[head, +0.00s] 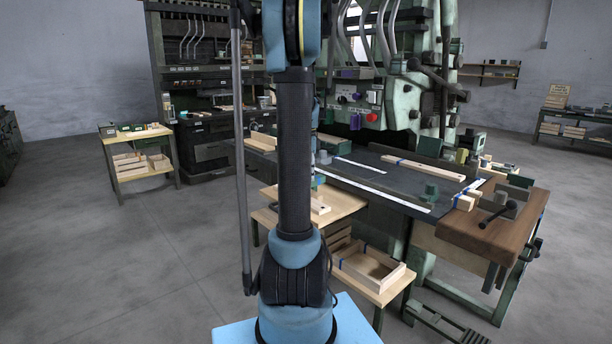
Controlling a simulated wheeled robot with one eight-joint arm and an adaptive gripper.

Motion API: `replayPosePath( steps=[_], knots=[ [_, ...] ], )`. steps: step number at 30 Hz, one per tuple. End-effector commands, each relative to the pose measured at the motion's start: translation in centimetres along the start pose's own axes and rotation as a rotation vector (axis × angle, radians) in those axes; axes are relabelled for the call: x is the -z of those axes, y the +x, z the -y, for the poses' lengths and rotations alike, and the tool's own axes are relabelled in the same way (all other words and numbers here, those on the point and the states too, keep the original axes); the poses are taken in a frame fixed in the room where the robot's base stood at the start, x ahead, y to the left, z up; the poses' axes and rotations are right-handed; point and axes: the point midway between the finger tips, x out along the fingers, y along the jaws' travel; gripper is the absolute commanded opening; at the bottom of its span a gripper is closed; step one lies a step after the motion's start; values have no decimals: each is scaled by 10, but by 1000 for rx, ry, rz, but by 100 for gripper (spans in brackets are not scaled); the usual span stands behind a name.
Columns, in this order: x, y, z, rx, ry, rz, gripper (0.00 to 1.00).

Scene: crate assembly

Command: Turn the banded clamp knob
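No knob shows a band that I can make out at this size, so I cannot tell which is the banded clamp knob. A purple knob (355,122) and a red knob (372,117) sit on the front of the green machine (404,108). A dark lever with a ball end (493,213) stands on the wooden bench end at the right. My arm rises through the middle of the head view and leaves at the top. My gripper is not in view. My arm hides part of the bench and machine behind it.
A dark worktable (395,185) holds wooden strips and green blocks. A low wooden stand (385,296) with an open crate (368,268) is just right of my base. A small table (140,134) stands at the left. The floor at the left front is clear.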

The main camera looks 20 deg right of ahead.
Motion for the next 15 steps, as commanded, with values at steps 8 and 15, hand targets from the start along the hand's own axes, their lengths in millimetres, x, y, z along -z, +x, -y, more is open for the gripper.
replayPosePath(
  steps=[8,15],
  knots=[
    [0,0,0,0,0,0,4],
    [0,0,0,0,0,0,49]
  ],
)
